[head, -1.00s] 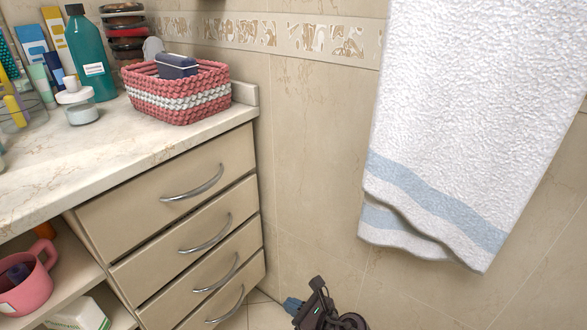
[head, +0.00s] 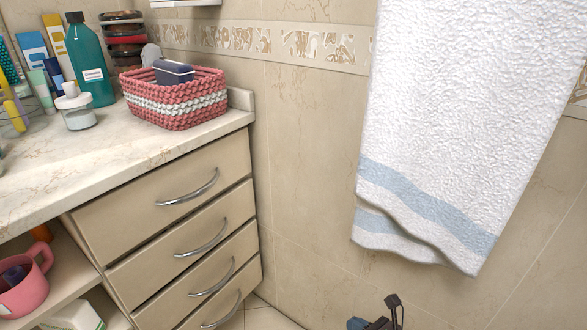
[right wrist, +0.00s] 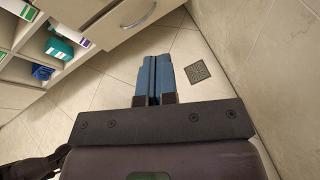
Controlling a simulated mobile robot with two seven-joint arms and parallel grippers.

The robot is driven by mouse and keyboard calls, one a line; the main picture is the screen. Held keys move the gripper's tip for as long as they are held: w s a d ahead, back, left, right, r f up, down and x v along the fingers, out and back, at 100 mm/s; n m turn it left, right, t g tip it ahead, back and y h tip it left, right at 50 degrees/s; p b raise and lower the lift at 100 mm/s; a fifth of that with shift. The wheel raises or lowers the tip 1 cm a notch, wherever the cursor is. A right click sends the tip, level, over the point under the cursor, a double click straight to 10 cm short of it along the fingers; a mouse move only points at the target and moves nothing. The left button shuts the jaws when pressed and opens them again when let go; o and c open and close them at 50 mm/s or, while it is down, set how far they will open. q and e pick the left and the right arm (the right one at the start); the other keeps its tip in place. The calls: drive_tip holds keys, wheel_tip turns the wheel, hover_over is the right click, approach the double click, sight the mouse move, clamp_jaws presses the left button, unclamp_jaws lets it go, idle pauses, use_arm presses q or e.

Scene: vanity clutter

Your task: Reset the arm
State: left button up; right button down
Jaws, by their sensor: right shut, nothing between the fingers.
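My right gripper (right wrist: 153,78) shows in the right wrist view with its two blue fingers pressed together and nothing between them. It points over the tiled floor, apart from the drawers. In the head view only the top of my right gripper or wrist (head: 378,322) shows at the bottom edge, in front of the tiled wall. My left gripper is not in view.
A vanity counter (head: 150,140) carries a pink basket (head: 185,112), a teal bottle (head: 90,60) and a white-lidded jar (head: 76,110). Drawers (head: 190,215) and a shelf with a pink mug (head: 28,288) are below. A white towel (head: 450,120) hangs at right. The floor (right wrist: 110,75) has a drain (right wrist: 197,71).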

drive_tip(key=s+d+r+m+h, duration=0.25)
drive_tip(key=s+d+m, duration=0.25)
drive_tip(key=s+m, duration=0.65)
drive_tip(key=s+d+r+m+g+h, duration=0.1)
drive_tip(key=s+d+r+m+h, duration=0.15)
drive_tip(key=s+d+m, duration=0.65)
drive_tip(key=s+d+r+m+h, duration=0.2)
drive_tip(key=s+r+m, duration=0.1)
drive_tip(key=s+m, duration=1.1)
drive_tip(key=shift+a+m+t+h, duration=0.5)
drive_tip(key=shift+a+m+h, duration=0.4)
drive_tip(key=shift+a+m, duration=1.25)
use_arm(q)
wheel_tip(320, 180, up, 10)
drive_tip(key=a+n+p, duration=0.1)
drive_tip(key=p, duration=1.4)
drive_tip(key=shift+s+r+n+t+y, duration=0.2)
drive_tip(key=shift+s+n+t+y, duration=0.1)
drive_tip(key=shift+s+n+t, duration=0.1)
use_arm(e)
wheel_tip(320, 180, up, 10)
drive_tip(key=m+t, duration=0.1)
drive_tip(key=shift+s+d+r+m+h, duration=0.25)
drive_tip(key=shift+d+m+h, duration=0.05)
drive_tip(key=shift+d+m, duration=0.1)
